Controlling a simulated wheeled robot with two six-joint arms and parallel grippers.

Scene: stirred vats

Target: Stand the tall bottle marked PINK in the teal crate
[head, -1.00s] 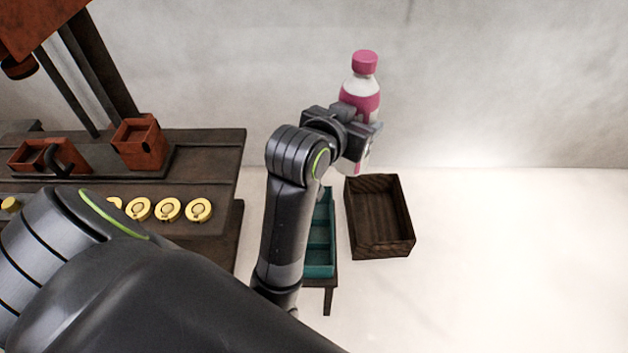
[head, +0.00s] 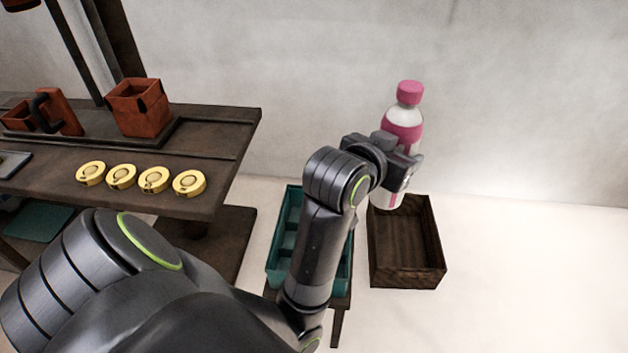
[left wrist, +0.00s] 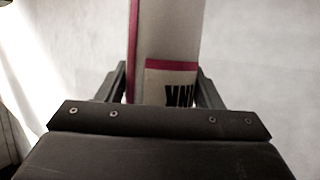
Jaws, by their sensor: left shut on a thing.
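A tall white bottle with a pink cap and pink band (head: 403,128) is upright in my left gripper (head: 405,162). The gripper is shut on it around its middle. In the left wrist view the bottle (left wrist: 170,50) stands between the fingers, and its label shows letters ending in "INK", seen upside down or turned. The teal crate (head: 279,222) stands on a small dark stand, left of and below the bottle. My left forearm hides part of the crate, including much of its right side. Dividers show inside it. My right gripper is not in view.
A dark wooden box (head: 407,282) lies right of the teal crate, below the bottle. A dark workbench (head: 225,145) at left carries several yellow discs (head: 154,180) and a rust-red container (head: 140,107). The floor at right is clear.

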